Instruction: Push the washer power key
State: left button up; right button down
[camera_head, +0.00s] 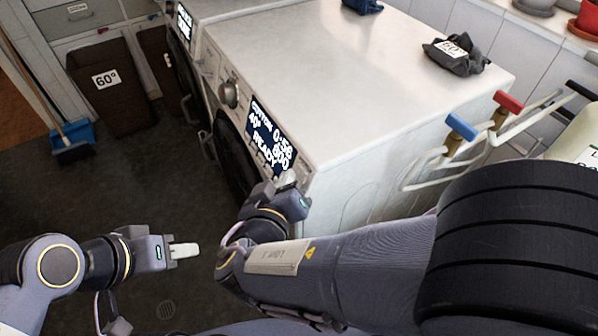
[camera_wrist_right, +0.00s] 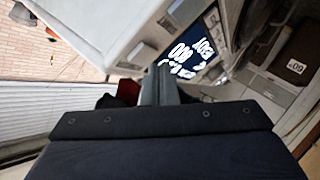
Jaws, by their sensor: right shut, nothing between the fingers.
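The white washer (camera_head: 350,90) stands in the middle of the head view, with a round knob (camera_head: 229,93) and a dark display (camera_head: 270,137) reading "COTTON 40°", "READY" on its front. The display also shows in the right wrist view (camera_wrist_right: 192,52), beyond the fingertips. My right gripper (camera_head: 288,181) is shut and empty at the near end of the front panel, just below the display; its joined fingers point toward the panel in the wrist view (camera_wrist_right: 158,84). I cannot pick out the power key or tell contact. My left gripper (camera_head: 184,250) hangs over the floor, away from the washer; its finger gap is unclear.
A second machine (camera_head: 183,22) stands beyond the washer. Dark cloths (camera_head: 455,55) lie on top. Pipes with blue (camera_head: 461,127) and red (camera_head: 509,102) handles run at the right. A brown 60° bin (camera_head: 112,100) stands at the left; the dark floor (camera_head: 150,180) is mostly clear.

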jog(key=shift+w+d+f+b, duration=0.15)
jog(key=shift+d+f+b, duration=0.1)
jog(key=shift+b, duration=0.4)
jog(key=shift+w+d+r, duration=0.1)
jog(key=shift+d, duration=0.05)
dwell(0.4)
jog(key=shift+b, duration=0.4)
jog(key=shift+a, duration=0.2)
jog(key=shift+s+a+r, duration=0.15)
jog(key=shift+s+a, duration=0.05)
jog(key=shift+s, duration=0.05)
